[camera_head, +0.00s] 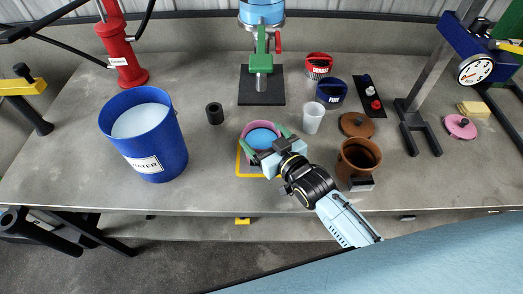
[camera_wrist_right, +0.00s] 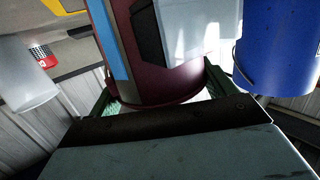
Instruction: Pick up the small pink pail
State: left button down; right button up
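The small pink pail (camera_head: 247,131) stands upright on the bench, within a yellow outlined square (camera_head: 240,172). Blue contents fill it near the rim. My right gripper (camera_head: 274,147) reaches it from the lower right, with a green finger on either side of the pail. In the right wrist view the pail's dark pink wall (camera_wrist_right: 150,85) fills the space between the green fingertips (camera_wrist_right: 157,82). The fingers look close to the wall, but I cannot tell whether they press on it. My left gripper is not in view.
A large blue bucket (camera_head: 160,155) stands to the left, and a brown pot (camera_head: 345,170) to the right. A translucent cup (camera_head: 312,118) is close behind the pail. The green disperser (camera_head: 261,70) stands at the back.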

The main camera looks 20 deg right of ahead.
jog(key=c, duration=1.2)
jog(key=shift+r, duration=0.1)
jog(key=shift+c, duration=0.4)
